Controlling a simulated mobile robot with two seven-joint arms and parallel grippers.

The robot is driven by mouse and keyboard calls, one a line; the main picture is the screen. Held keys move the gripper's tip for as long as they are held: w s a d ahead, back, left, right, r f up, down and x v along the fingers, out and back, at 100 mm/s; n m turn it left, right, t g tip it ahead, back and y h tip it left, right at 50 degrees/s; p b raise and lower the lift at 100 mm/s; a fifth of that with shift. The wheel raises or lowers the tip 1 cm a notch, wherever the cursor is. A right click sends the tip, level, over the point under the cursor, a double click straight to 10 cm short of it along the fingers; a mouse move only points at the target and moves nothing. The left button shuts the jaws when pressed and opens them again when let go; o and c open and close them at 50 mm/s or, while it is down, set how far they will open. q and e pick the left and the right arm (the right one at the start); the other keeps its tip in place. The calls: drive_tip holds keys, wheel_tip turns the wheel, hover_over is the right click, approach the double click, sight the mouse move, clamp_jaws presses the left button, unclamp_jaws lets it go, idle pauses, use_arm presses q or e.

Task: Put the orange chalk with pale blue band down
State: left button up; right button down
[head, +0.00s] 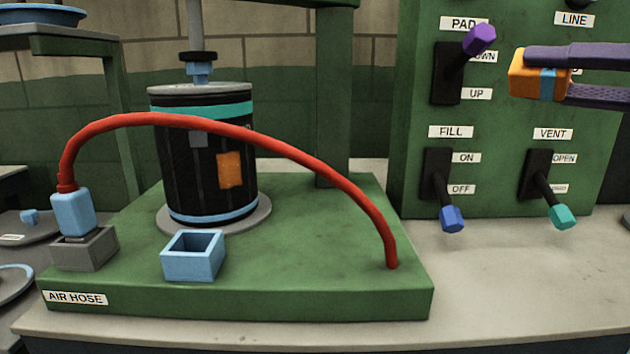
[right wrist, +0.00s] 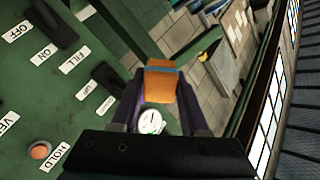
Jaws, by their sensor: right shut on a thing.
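The orange chalk with pale blue band (head: 528,74) is a short orange block with a blue stripe around it. My right gripper (head: 550,75) comes in from the right edge in the head view, its purple fingers shut on the chalk. It holds the chalk up in the air, in front of the green switch panel at its upper right. The chalk also shows between the fingertips in the right wrist view (right wrist: 161,82). My left gripper is in neither view.
The green panel (head: 500,130) carries levers with purple, blue and teal knobs. A green base (head: 310,265) bears a black cylinder (head: 205,150), an open blue box (head: 195,262) and an arching red hose (head: 290,145). The pale bench top (head: 510,285) is bare at the front right.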

drive_tip(key=s+a+f+n+g+y+p, duration=0.1)
drive_tip(key=s+a, duration=0.2)
drive_tip(key=s, duration=0.5)
drive_tip(key=s+a+n+g+y, duration=0.1)
drive_tip(key=s+a, duration=0.2)
drive_tip(key=s, duration=0.6)
wheel_tip(320, 180, up, 49)
drive_tip(key=p, duration=5.3)
drive_tip(key=shift+w, duration=0.25)
drive_tip(key=shift+f, duration=0.2)
